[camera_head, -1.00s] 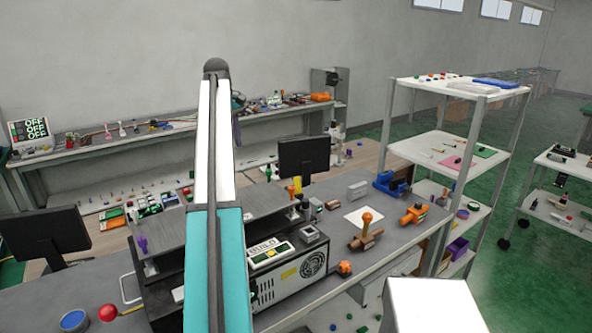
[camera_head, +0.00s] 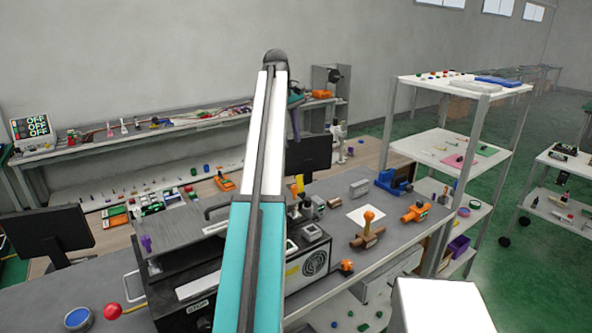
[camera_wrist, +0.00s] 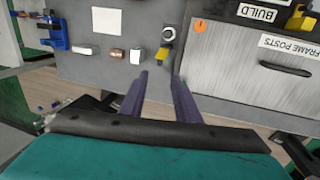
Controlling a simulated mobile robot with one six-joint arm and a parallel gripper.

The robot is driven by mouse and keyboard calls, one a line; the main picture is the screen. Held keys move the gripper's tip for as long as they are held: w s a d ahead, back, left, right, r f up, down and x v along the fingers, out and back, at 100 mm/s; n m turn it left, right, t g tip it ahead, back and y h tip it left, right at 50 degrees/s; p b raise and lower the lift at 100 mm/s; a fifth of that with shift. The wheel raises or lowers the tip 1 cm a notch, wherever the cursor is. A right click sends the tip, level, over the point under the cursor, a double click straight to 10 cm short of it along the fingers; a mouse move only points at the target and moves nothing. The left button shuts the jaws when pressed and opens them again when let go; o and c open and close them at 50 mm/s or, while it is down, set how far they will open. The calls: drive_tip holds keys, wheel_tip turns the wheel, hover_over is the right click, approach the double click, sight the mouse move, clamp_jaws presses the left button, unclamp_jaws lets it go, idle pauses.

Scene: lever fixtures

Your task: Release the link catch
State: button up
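No label in view names the link catch, and I cannot tell which fixture it is. Several lever-like fixtures stand on the grey bench: a brown block with an upright orange knob (camera_head: 368,218), an orange clamp-like fixture (camera_head: 416,211), and a red ball on a yellow rod (camera_head: 111,311). My gripper (camera_wrist: 158,82) shows in the wrist view with its two purple fingers apart and nothing between them. A small fixture with a yellow top (camera_wrist: 168,35) lies beyond the fingertips.
A dark-topped machine with a round grille (camera_head: 315,263) stands mid-bench. A blue vise-like fixture (camera_head: 393,181) and white sheet (camera_head: 370,217) lie to its right. A white shelf rack (camera_head: 437,146) stands beyond the bench end.

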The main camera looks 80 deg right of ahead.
sight(296, 176)
drive_tip(key=shift+s+d+f+p, duration=0.3)
drive_tip(key=shift+f+p, duration=0.4)
drive_tip(key=shift+f, duration=1.5)
drive_tip(key=shift+s+d+f+p, duration=0.3)
drive_tip(key=shift+f+p, duration=0.45)
drive_tip(key=shift+f, duration=1.45)
drive_tip(key=shift+s+d+f+p, duration=0.3)
drive_tip(key=shift+f+p, duration=0.4)
drive_tip(key=shift+f, duration=1.5)
drive_tip(key=c, duration=0.7)
drive_tip(key=shift+d, duration=0.1)
clamp_jaws()
unclamp_jaws()
drive_tip(key=shift+w+d, duration=0.1)
drive_tip(key=shift+w+d+g+y+p, duration=0.4)
drive_tip(key=shift+g+y+p, duration=0.25)
drive_tip(key=shift+p, duration=0.3)
drive_tip(key=shift+w+d+f+g+y+p, duration=0.2)
drive_tip(key=shift+w+f+g+y+p, duration=0.2)
drive_tip(key=shift+p, duration=0.65)
clamp_jaws()
unclamp_jaws()
